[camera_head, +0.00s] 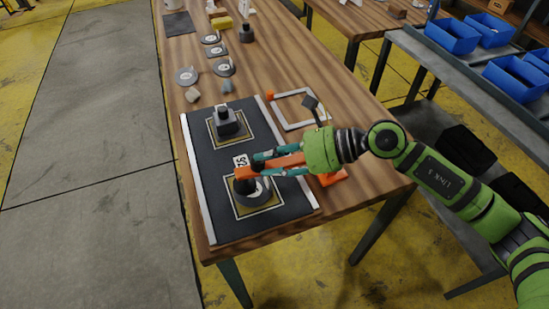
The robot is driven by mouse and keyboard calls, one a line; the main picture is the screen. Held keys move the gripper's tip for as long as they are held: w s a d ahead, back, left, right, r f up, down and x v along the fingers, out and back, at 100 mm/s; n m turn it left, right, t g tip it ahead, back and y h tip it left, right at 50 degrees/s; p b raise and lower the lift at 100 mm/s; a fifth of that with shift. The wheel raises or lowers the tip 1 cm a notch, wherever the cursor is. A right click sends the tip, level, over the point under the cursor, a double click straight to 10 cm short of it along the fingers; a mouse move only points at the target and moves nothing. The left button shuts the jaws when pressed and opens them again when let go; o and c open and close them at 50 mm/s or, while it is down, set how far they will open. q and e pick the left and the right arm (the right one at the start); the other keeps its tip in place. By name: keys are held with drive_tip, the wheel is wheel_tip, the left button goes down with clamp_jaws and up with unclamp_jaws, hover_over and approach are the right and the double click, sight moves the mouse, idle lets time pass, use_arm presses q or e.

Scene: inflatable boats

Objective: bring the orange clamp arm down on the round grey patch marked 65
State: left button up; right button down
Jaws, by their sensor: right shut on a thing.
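The orange clamp arm (246,172) reaches left from the orange clamp base (333,179) over the near part of the dark mat. My right gripper (258,165) has its teal fingers on both sides of the arm and is shut on it. A dark pad under the arm's left end is over the round grey patch (263,196), which lies in a yellow-and-white square. I cannot tell whether the pad touches the patch. A small white number tag (240,161) stands beside the arm; its digits are hard to read. My left gripper is not in view.
The dark mat (200,170) has white side strips; a grey block (227,123) sits in its far square. Several round patches (186,75) lie farther back. A white square frame (287,97) lies right of the mat. Blue bins (452,37) stand on a shelf at right.

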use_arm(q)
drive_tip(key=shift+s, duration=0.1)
use_arm(e)
drive_tip(key=shift+a+r, duration=0.4)
drive_tip(key=shift+r, duration=0.1)
drive_tip(key=c, duration=1.3)
unclamp_jaws()
drive_tip(key=o, duration=0.3)
drive_tip(key=shift+a, duration=0.2)
drive_tip(key=shift+a+f, duration=0.1)
drive_tip(key=shift+a, duration=0.2)
drive_tip(key=shift+d+f, duration=0.1)
drive_tip(key=shift+d, duration=0.7)
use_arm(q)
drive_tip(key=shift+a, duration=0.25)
use_arm(e)
drive_tip(key=v, duration=1)
drive_tip(key=shift+s+d+r, duration=0.15)
drive_tip(key=shift+d+r, duration=0.05)
drive_tip(key=shift+r, duration=0.15)
